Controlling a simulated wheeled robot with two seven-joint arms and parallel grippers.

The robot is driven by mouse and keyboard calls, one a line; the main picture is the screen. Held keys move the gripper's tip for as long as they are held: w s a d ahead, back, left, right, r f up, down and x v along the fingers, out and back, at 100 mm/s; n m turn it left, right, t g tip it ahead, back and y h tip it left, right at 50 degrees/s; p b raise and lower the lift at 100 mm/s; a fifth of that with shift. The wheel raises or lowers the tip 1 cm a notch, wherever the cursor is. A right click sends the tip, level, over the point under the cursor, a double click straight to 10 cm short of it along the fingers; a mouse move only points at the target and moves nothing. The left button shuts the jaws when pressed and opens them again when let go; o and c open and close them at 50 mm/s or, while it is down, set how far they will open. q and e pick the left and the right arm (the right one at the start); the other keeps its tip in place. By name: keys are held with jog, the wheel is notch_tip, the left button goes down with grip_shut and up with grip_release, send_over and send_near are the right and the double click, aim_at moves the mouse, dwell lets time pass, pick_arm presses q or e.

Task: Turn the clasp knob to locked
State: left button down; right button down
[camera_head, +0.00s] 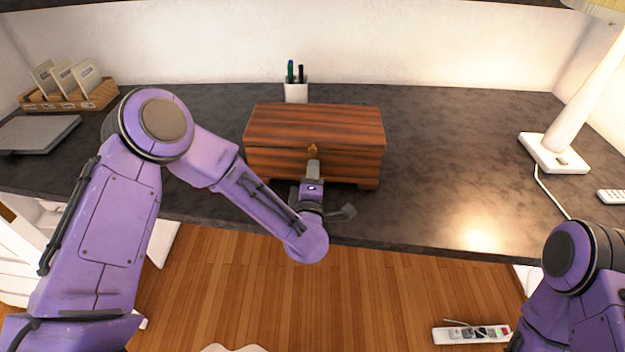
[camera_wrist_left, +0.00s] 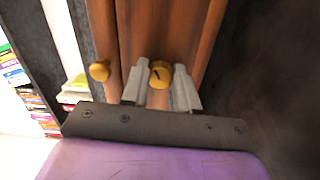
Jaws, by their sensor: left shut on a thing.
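A striped brown wooden box (camera_head: 262,160) with its lid down stands on the dark desk. In the left wrist view, a round yellow knob (camera_wrist_left: 160,73) with a dark line on its face sits on the box front, between the fingers of my left gripper (camera_wrist_left: 160,90). The line runs roughly across that picture, slightly slanted. The gripper is shut on this knob. A second yellow knob (camera_wrist_left: 100,70) is beside it, across a seam. In the head view, my left gripper (camera_head: 313,168) is at the box front, just below a yellow knob (camera_head: 312,149). My right gripper is out of view.
A pen cup (camera_head: 296,92) stands behind the box. A lamp (camera_head: 555,150) is at the right and a wooden file tray (camera_head: 75,100) at the far left. The dark desk (camera_head: 450,160) is clear right of the box. A power strip (camera_head: 472,333) lies on the floor.

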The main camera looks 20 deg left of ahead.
pick_arm(q)
jog(key=n+b, duration=0.1)
jog(key=n, duration=0.1)
jog(key=n+b, duration=0.4)
jog(key=shift+f+n, duration=0.3)
jog(key=n+b, duration=0.3)
jog(key=shift+n+b, duration=0.35)
jog(key=shift+n, duration=0.05)
jog(key=shift+r+n+b, duration=0.15)
jog(key=shift+n+b, duration=0.6)
jog(key=shift+n, duration=0.25)
jog(key=c, duration=0.8)
grip_release()
jog(key=shift+r, duration=0.1)
jog(key=shift+c, duration=0.2)
jog(key=shift+s, duration=0.1)
jog(key=b+v, duration=0.1)
jog(key=v, duration=0.9)
jog(key=shift+s+d+b, duration=0.1)
jog(key=shift+s+b, duration=0.1)
jog(key=shift+b, duration=0.2)
